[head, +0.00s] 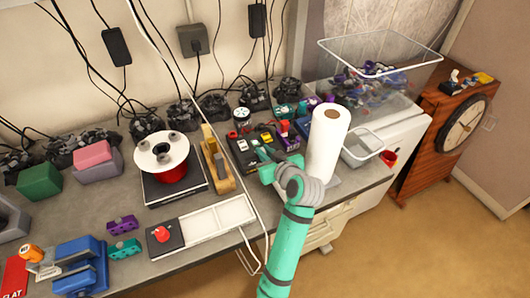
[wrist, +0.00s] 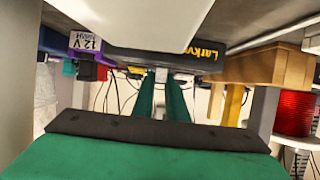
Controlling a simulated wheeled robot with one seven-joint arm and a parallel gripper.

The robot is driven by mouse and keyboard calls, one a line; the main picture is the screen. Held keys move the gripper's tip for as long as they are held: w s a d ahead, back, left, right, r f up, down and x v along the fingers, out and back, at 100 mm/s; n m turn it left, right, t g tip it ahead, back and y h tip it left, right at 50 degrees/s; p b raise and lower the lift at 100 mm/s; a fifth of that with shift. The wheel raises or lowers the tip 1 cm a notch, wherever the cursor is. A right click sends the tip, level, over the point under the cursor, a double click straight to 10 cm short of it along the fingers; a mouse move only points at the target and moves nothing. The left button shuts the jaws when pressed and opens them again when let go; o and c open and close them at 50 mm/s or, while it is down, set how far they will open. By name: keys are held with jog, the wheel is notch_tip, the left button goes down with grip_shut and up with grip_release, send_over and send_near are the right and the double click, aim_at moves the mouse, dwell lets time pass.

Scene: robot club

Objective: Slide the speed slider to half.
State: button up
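The speed slider cannot be made out for certain in either view. A dark unit (head: 240,152) with small coloured parts on top stands on the bench, left of my gripper. In the wrist view, a dark box (wrist: 225,62) with yellow lettering reading "Larkv" shows upside down, close to the fingers. My gripper (head: 261,153) is over the bench beside the dark unit. In the wrist view its two green fingers (wrist: 161,80) are apart with a narrow gap. A small pale part shows between the tips; whether they touch it is unclear.
A paper towel roll (head: 328,145) stands right of my gripper. A wooden block tool (head: 218,165) and a red spool (head: 170,172) stand to the left. A white tray (head: 215,218) and a red button (head: 161,234) are at the front. A clear bin (head: 345,100) is behind.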

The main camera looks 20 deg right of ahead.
jog(key=o, duration=0.5)
jog(key=shift+s+d, duration=0.2)
jog(key=shift+d, duration=0.05)
jog(key=shift+c, duration=0.2)
jog(key=shift+a, duration=0.2)
jog(key=shift+w, duration=0.1)
jog(key=v, duration=1.1)
jog(key=shift+w+f, duration=0.1)
